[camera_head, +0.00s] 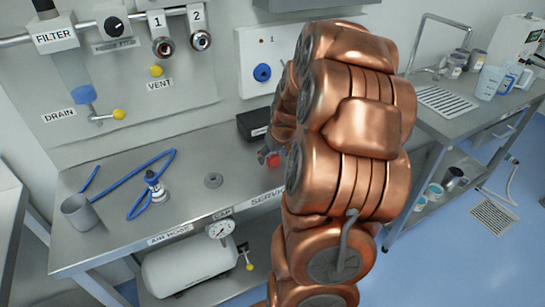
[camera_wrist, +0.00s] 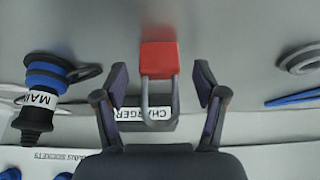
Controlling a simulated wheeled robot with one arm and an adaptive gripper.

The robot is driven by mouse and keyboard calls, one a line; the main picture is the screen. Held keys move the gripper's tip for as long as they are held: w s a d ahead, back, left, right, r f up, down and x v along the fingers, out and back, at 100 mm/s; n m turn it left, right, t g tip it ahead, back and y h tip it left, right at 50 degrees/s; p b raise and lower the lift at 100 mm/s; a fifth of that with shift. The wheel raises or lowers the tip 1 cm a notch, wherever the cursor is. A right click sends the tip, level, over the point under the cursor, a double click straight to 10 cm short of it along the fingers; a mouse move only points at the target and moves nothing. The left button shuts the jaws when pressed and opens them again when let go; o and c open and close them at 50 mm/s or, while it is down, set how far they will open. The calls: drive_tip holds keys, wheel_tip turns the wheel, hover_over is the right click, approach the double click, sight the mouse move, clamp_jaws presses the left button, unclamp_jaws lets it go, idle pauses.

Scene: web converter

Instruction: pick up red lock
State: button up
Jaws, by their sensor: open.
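The red lock (camera_wrist: 159,59) has a red body and a grey shackle. In the wrist view it lies between my gripper's (camera_wrist: 160,80) two open fingers, with a gap on each side. The shackle points towards my palm, and its end overlaps the CHARGER label (camera_wrist: 142,114). In the head view a small part of the red lock (camera_head: 274,159) shows on the steel bench, beside my gripper (camera_head: 266,154). My copper-coloured arm hides much of that area.
A black box (camera_head: 252,124) stands near the back wall.

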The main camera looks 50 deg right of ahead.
drive_tip(key=shift+w+f, duration=0.15)
drive_tip(key=shift+f, duration=0.35)
drive_tip(key=c, duration=1.2)
drive_tip(key=shift+d+r, duration=0.1)
drive_tip(key=shift+c, duration=0.3)
